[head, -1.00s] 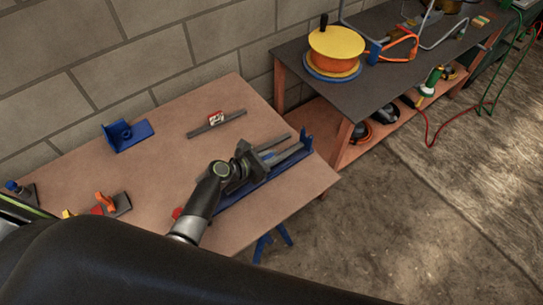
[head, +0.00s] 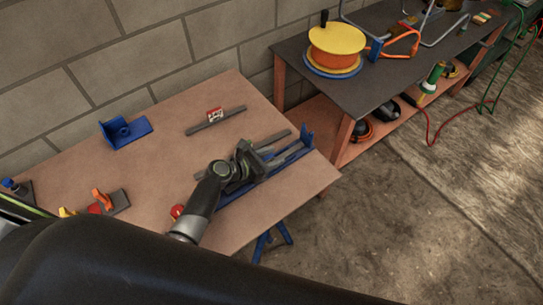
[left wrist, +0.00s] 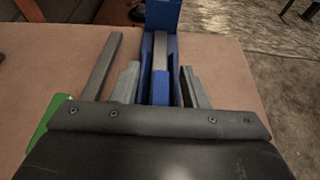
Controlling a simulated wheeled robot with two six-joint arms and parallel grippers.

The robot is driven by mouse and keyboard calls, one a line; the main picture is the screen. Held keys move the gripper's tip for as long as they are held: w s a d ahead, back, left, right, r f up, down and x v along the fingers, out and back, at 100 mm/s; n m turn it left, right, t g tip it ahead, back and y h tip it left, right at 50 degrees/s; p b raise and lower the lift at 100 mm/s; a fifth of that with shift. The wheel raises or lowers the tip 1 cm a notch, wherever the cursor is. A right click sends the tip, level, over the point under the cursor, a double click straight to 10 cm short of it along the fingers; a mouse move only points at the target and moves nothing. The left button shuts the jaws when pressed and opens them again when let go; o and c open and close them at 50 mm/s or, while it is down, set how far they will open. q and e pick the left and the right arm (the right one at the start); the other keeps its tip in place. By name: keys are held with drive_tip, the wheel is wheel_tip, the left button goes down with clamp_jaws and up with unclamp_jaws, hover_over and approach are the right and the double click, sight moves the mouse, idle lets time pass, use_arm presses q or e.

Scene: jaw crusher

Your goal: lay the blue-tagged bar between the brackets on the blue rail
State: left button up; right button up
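The blue rail (head: 240,198) lies along the table's front right side, with an upright blue bracket (head: 307,136) at its far end. The bracket also shows at the top of the left wrist view (left wrist: 161,15). My left gripper (head: 264,163) is over the rail. In the left wrist view its fingers (left wrist: 160,90) stand apart on both sides of a grey bar (left wrist: 161,52) with a blue part (left wrist: 160,88), probably its tag. Gaps show beside the bar, which lies along the rail; whether it is fully seated is unclear. The near bracket is hidden. My right gripper is out of view.
A bar with a red-and-white tag (head: 214,115) lies farther back. A blue angle bracket (head: 125,131) and small clamps (head: 108,201) stand left. The table's middle is clear.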

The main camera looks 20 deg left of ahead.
use_arm(q)
drive_tip(key=shift+s+a, duration=0.15)
drive_tip(key=shift+s, duration=0.05)
drive_tip(key=v, duration=1.7)
drive_tip(key=shift+w+r, duration=0.1)
drive_tip(key=shift+r, duration=0.05)
